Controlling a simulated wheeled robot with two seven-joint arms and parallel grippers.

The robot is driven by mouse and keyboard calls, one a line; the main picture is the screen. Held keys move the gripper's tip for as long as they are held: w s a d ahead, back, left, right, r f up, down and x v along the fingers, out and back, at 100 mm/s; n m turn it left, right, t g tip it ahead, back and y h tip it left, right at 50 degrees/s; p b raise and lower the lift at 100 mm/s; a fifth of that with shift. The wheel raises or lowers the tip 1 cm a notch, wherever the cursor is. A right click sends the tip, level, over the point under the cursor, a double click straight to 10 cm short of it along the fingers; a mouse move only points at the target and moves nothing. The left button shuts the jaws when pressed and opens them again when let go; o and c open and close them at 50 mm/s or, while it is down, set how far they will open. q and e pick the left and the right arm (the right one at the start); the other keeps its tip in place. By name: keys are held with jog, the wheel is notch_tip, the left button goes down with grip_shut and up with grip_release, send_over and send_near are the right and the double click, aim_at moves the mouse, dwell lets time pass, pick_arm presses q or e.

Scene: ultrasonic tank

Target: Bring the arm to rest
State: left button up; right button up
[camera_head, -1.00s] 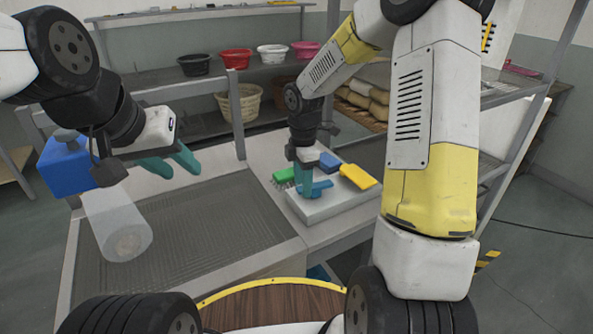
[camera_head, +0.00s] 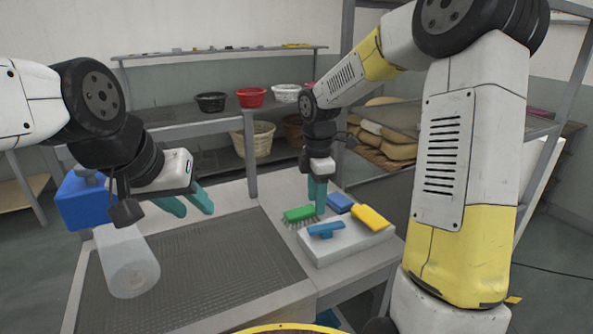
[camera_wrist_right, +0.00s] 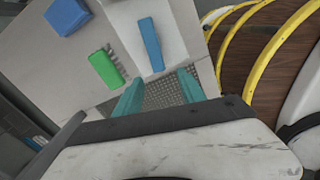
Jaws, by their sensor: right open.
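My right gripper (camera_head: 318,193) points down above the back of the white block (camera_head: 345,243), with its teal fingers apart. In the right wrist view my right gripper (camera_wrist_right: 160,94) is open with nothing between its fingertips. A blue tool (camera_head: 326,230) lies on the white block, clear of the fingers; it also shows in the right wrist view (camera_wrist_right: 151,44). My left gripper (camera_head: 188,204) hangs at the left above the mesh-bottomed tank (camera_head: 190,270), its teal fingers apart and empty.
A green brush (camera_head: 299,214), a blue block (camera_head: 340,203) and a yellow block (camera_head: 370,218) lie close around the right gripper. A blue box (camera_head: 84,203) and a pale translucent cylinder (camera_head: 128,262) stand near the left gripper. Shelves with bowls (camera_head: 251,97) are behind.

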jog(key=s+d+r+m+t+y, duration=0.1)
jog(key=s+d+r+m+t, duration=0.1)
jog(key=s+r+m, duration=0.4)
jog(key=s+d+r+m+t+y, duration=0.1)
jog(key=s+r+m+t, duration=0.3)
jog(key=s+m, duration=0.9)
jog(key=v, duration=0.3)
jog(key=shift+d+r, duration=0.2)
jog(key=shift+r, duration=0.1)
